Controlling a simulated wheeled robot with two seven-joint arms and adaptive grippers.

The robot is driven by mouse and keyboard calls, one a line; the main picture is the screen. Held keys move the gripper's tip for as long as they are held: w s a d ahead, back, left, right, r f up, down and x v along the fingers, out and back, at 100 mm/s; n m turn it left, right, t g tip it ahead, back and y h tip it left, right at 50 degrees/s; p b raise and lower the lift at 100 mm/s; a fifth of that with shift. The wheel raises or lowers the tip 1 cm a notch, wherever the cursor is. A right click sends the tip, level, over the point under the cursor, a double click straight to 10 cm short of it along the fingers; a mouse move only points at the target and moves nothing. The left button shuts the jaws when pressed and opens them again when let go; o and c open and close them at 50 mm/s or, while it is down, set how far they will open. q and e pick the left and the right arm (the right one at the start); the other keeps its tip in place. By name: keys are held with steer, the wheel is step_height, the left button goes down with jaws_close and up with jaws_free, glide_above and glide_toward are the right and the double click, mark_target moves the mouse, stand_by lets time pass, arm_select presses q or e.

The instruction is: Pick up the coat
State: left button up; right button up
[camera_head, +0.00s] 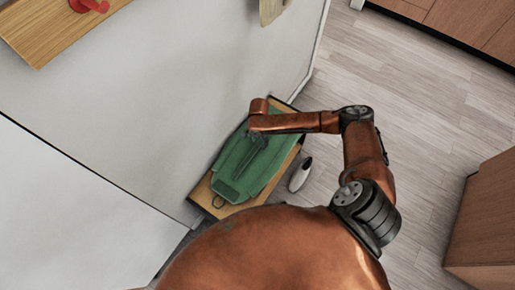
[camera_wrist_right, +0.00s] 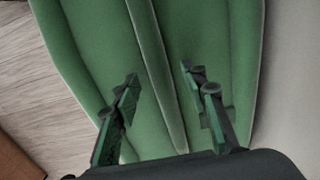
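The green coat (camera_head: 235,171) lies flat on a low wooden-topped bench (camera_head: 212,203) against the white wall. In the right wrist view the coat (camera_wrist_right: 95,50) fills most of the picture, with a raised fold running down between the fingers. My right gripper (camera_head: 254,150) is over the middle of the coat, pointing down at it. In the right wrist view the gripper (camera_wrist_right: 162,82) has its two fingers apart, one on each side of the fold. I cannot tell whether the fingertips touch the cloth. My left gripper is not in view.
A white and dark object (camera_head: 300,174), perhaps a shoe, is on the floor beside the bench. A wooden shelf (camera_head: 60,38) with a red item (camera_head: 90,5) is at upper left. A beige item (camera_head: 271,10) hangs on the wall. The floor at right is clear up to wooden cabinets (camera_head: 488,225).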

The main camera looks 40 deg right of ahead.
steer(key=shift+f, duration=0.75)
steer(key=shift+r, duration=0.1)
steer(key=shift+c, duration=0.3)
jaws_close()
stand_by(0.4)
